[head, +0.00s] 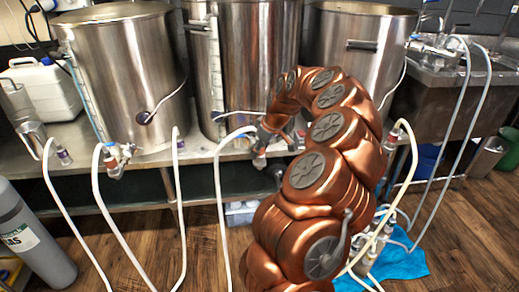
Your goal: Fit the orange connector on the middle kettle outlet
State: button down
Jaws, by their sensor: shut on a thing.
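The middle kettle (245,55) is a tall steel pot between two others on the steel bench. Its outlet is mostly hidden behind my gripper and arm. My gripper (264,140) is at the bench's front edge, below and in front of this kettle, with its fingers small and partly covered. It is shut on a small piece at the end of a pale hose (220,178). The orange connector's colour and shape do not show clearly there. I cannot tell whether that piece touches the outlet or is apart from it.
The left kettle (125,65) and right kettle (350,55) flank the middle one. Several pale hoses loop to the floor. A gas cylinder (35,240) stands at left; a blue cloth (405,264) lies at right under fittings. A sink (450,70) is at back right.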

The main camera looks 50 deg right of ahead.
jog(key=shift+f+b, duration=0.3)
jog(key=shift+f, duration=0.25)
jog(key=c, duration=0.6)
grip_release()
jog(key=shift+r, duration=0.15)
jog(key=v, duration=1.1)
jog(key=shift+s+r, duration=0.15)
jog(key=shift+r, duration=0.2)
